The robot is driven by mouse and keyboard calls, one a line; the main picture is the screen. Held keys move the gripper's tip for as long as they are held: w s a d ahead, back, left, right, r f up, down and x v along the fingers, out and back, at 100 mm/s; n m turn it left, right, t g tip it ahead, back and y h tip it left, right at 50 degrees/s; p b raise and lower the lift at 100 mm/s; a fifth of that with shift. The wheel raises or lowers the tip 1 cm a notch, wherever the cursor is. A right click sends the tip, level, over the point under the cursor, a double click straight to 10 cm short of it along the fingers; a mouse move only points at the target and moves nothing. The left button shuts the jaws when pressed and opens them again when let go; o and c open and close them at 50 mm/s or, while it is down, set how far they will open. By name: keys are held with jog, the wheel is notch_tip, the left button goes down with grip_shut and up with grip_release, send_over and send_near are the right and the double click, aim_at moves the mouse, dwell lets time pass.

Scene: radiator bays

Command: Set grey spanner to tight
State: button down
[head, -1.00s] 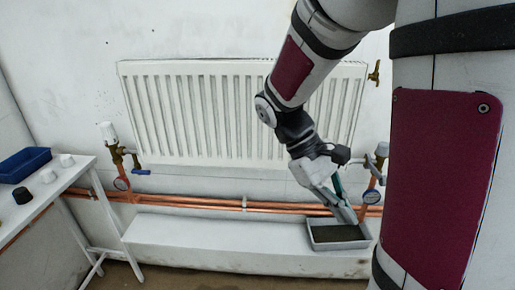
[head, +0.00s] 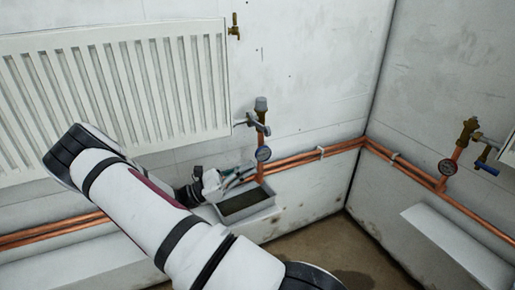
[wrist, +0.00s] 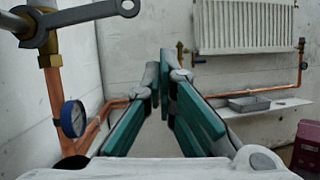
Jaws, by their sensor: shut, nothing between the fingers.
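The grey spanner (head: 254,124) sits on the pipe fitting right of the radiator, below a grey cap and above a round gauge (head: 263,154). In the wrist view the spanner (wrist: 82,15) is large at the upper left, its open jaw around the brass fitting (wrist: 52,62) and its ring end pointing right. My gripper (head: 240,176) is beside the riser pipe, below the spanner and apart from it, above the grey tray (head: 247,212). In the wrist view my gripper (wrist: 164,66) has teal-padded fingers, shut and empty, right of the spanner's ring end.
The white radiator (head: 120,95) is close on the left, with copper pipes (head: 310,155) along the wall. A second valve with a blue handle (head: 487,168) is on the right wall. The wrist view shows another radiator (wrist: 245,25) and tray (wrist: 248,103) farther off.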

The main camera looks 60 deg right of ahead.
aim_at(260, 126)
jog(key=w+d+f+n+t+h+b, duration=0.25)
jog(key=w+f+n+t+h, duration=0.2)
jog(key=f+n+h, duration=0.3)
jog(key=s+d+r+b, duration=0.1)
jog(key=s+d+r, duration=0.1)
jog(key=d+r, duration=0.4)
notch_tip(260, 126, up, 5)
jog(key=shift+s+d+r, duration=0.15)
jog(key=shift+s+d, duration=0.25)
jog(key=shift+r+t+h, duration=0.1)
jog(key=shift+t+h, duration=0.15)
jog(key=shift+t, duration=0.1)
jog(key=r+n+t+p, duration=0.1)
jog(key=n+t+p, duration=0.1)
jog(key=n+p, duration=0.1)
jog(key=r+n+t+p, duration=0.1)
jog(key=n+t+p, duration=0.2)
jog(key=p, duration=0.1)
jog(key=r+n+t+p, duration=0.1)
jog(key=n+t+p, duration=0.2)
jog(key=p, duration=0.1)
jog(key=shift+s+a+r+h, duration=0.25)
jog(key=shift+s+r+h, duration=0.05)
jog(key=shift+s, duration=0.05)
jog(key=shift+n, duration=0.25)
jog(key=shift+f, duration=0.2)
